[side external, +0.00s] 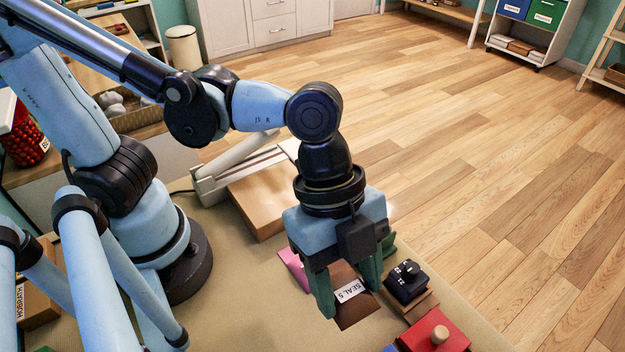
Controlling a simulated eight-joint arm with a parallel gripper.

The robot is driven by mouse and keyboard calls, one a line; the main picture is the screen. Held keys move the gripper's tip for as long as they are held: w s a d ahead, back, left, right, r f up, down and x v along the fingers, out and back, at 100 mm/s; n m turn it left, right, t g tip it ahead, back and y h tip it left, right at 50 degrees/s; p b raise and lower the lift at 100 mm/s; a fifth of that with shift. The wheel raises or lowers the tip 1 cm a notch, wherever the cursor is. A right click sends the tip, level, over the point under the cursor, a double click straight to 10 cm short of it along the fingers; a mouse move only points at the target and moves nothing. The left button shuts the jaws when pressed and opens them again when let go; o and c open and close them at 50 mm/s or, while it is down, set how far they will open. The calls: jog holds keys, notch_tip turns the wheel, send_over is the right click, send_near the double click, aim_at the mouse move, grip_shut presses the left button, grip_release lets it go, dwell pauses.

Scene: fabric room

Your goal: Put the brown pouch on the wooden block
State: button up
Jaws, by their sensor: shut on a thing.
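My gripper (350,299) points down over the near part of the tan table, with its green fingers on either side of a brown piece. This is the brown pouch (354,314), which carries a white label reading "SEAL 5". The gripper is shut on it. I cannot tell how far the pouch is above the table. A light wooden block (262,200) lies behind and to the left of the gripper, partly under a pale metal frame. A smaller brown wooden piece (421,308) shows under a black item, right of the gripper.
The black item (405,283) with small knobs stands just right of the gripper. A red block with a wooden knob (439,335) is nearer at the right. A pink piece (294,268) lies left of the fingers, and a green piece (388,243) behind them. Bare tabletop (245,290) shows at left.

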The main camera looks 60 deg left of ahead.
jog(key=w+a+r, duration=0.1)
jog(key=a+r, duration=0.2)
jog(key=a, duration=0.4)
send_over(282, 199)
jog(key=a, duration=0.1)
jog(key=shift+n, duration=0.4)
jog(key=f, duration=0.5)
jog(key=shift+a+f, duration=0.1)
jog(key=shift+a, duration=0.1)
jog(key=shift+f, duration=2.05)
jog(key=shift+f, duration=0.1)
jog(key=o, duration=1)
jog(key=shift+o, duration=0.2)
